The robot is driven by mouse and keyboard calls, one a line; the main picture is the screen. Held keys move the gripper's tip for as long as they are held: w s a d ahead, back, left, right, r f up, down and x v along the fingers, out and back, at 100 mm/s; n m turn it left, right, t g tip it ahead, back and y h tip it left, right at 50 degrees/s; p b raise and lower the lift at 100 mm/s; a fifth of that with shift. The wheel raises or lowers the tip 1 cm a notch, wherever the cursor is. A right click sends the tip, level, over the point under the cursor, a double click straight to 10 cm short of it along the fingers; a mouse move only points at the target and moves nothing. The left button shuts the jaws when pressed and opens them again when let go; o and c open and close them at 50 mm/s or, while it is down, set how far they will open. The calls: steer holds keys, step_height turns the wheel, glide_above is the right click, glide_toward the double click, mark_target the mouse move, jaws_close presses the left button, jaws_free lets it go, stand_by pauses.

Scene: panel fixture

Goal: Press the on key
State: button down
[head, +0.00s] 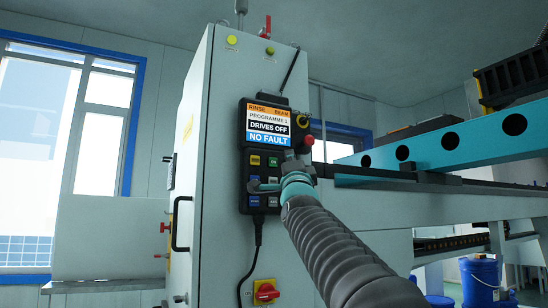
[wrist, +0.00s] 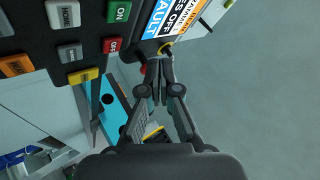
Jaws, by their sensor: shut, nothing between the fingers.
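The green ON key (wrist: 118,11) shows at the top of the wrist view, on the dark control pendant (head: 243,150). The red OFF key (wrist: 111,45) sits just below it there. My gripper (wrist: 158,75) is shut with nothing between its fingers. In the wrist view its tips lie to the right of and below the ON key, apart from it and close to a yellow-collared part (wrist: 166,47). In the head view my wrist covers part of the keypad and mostly hides the fingers. Whether the tips touch anything cannot be told.
The pendant's screen (head: 268,126) reads "DRIVES OFF" and "NO FAULT". A red knob (head: 308,140) stands at the pendant's right. A HOME key (wrist: 62,12) and other keys lie left in the wrist view. A teal beam (head: 440,145) extends right; a red-yellow switch (head: 266,292) sits below.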

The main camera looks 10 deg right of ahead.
mark_target(273, 162)
steer(key=shift+w+a+p, duration=0.3)
steer(key=shift+w+p, duration=0.2)
steer(key=shift+w, duration=0.4)
steer(key=shift+w+a+p, duration=0.25)
steer(key=shift+w+p, duration=0.25)
steer(key=shift+w, duration=0.35)
steer(key=shift+w+a+p, duration=0.3)
steer(key=shift+w+p, duration=0.2)
steer(key=shift+w, duration=0.4)
steer(key=shift+w+a, duration=0.1)
steer(key=shift+w, duration=0.3)
steer(key=shift+w+a, duration=0.15)
steer(key=shift+w, duration=0.2)
steer(key=shift+s, duration=0.1)
stand_by(0.4)
steer(key=shift+s+d+b, duration=0.25)
steer(key=shift+s+b, duration=0.3)
steer(key=shift+s, duration=0.15)
steer(key=shift+s+f, duration=0.1)
